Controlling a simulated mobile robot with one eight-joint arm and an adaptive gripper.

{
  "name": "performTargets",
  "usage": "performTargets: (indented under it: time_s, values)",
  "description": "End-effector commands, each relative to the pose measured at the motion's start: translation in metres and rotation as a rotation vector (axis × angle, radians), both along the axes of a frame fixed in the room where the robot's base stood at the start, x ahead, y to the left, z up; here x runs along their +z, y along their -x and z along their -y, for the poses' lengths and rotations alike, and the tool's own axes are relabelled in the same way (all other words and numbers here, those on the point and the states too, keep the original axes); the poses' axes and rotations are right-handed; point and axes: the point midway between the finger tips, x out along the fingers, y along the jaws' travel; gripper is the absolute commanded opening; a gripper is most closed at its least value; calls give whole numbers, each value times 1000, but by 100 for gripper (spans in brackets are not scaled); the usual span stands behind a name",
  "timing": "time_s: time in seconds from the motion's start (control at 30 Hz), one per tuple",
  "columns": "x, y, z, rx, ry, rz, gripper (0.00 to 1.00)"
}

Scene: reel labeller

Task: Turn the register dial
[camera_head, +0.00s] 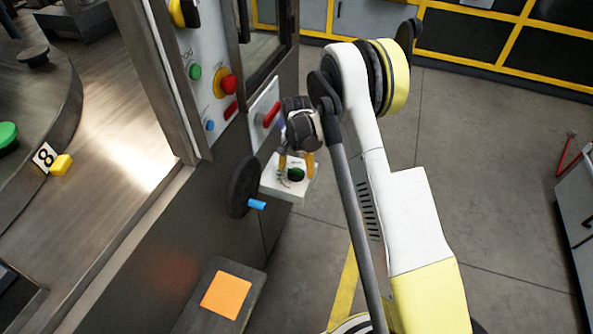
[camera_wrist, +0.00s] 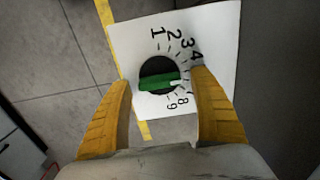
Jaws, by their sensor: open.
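The register dial (camera_head: 296,174) is a black knob with a green grip bar on a white panel (camera_head: 270,184) at the machine's side. In the wrist view the dial (camera_wrist: 158,75) shows its bar nearly level. A pale mark at the bar's right end faces the scale's right side, where my finger hides some numbers. The digits 1, 2, 3, 4, 8 and 9 show on the panel (camera_wrist: 215,35). My gripper (camera_head: 296,158) is open, its yellow fingers on either side of the dial. In the wrist view the gripper (camera_wrist: 160,82) has gaps beside the knob; contact cannot be told.
A dark handwheel with a blue handle (camera_head: 257,204) stands just left of the dial panel. A red lever (camera_head: 271,114) and a red button (camera_head: 227,85) sit on the machine above. An orange pad (camera_head: 226,295) lies on a ledge below. Open floor is at the right.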

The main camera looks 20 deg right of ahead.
Motion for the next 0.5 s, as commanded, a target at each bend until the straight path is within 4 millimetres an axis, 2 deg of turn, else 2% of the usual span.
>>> performTargets:
  time_s: [0.13,0.17,0.3,0.5]
  values:
    - [1,0,0,0,0,0,72]
    - [1,0,0,0,0,0,64]
    - [1,0,0,0,0,0,21]
    - [0,0,0,1,0,0,19]
